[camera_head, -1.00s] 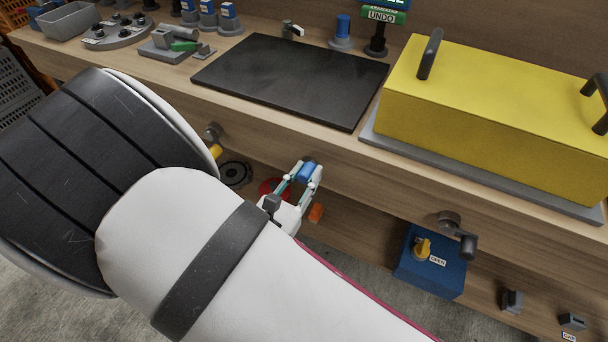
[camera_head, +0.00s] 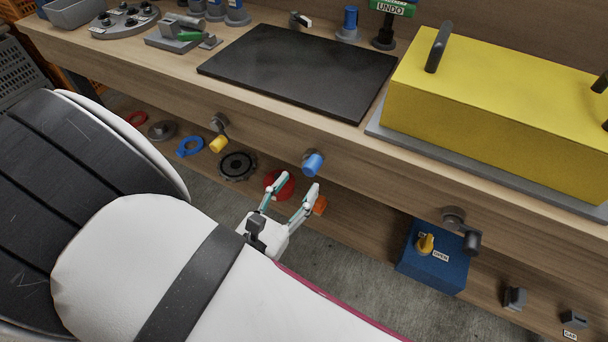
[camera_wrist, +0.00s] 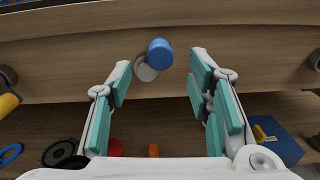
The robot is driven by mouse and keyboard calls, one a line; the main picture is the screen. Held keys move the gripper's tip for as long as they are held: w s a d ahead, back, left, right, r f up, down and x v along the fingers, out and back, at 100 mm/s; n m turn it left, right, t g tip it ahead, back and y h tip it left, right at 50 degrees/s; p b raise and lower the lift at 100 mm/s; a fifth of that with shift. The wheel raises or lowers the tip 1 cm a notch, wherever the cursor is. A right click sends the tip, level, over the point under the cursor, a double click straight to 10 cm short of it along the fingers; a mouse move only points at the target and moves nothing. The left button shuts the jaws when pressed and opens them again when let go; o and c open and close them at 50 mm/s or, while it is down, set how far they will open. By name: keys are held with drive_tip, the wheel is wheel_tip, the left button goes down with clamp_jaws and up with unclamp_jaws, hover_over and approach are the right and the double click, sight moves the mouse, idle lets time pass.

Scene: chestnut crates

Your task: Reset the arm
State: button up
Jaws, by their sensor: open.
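My gripper (camera_head: 291,187) is open and empty in front of the workbench's front edge. In the head view its fingers point toward a blue knob (camera_head: 313,163) on the bench front, with a gap between them. In the wrist view the blue knob (camera_wrist: 159,53) shows ahead, between the two spread fingers and beyond their tips. My white arm fills the lower left of the head view.
The workbench carries a black mat (camera_head: 298,70) and a yellow box (camera_head: 497,120) with dark handles. A yellow knob (camera_head: 218,143) and a grey crank (camera_head: 462,230) stick out of its front. A blue box (camera_head: 433,262) and several round parts sit on the lower shelf.

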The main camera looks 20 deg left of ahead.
drive_tip(key=shift+s, duration=0.7)
drive_tip(key=shift+f, duration=0.1)
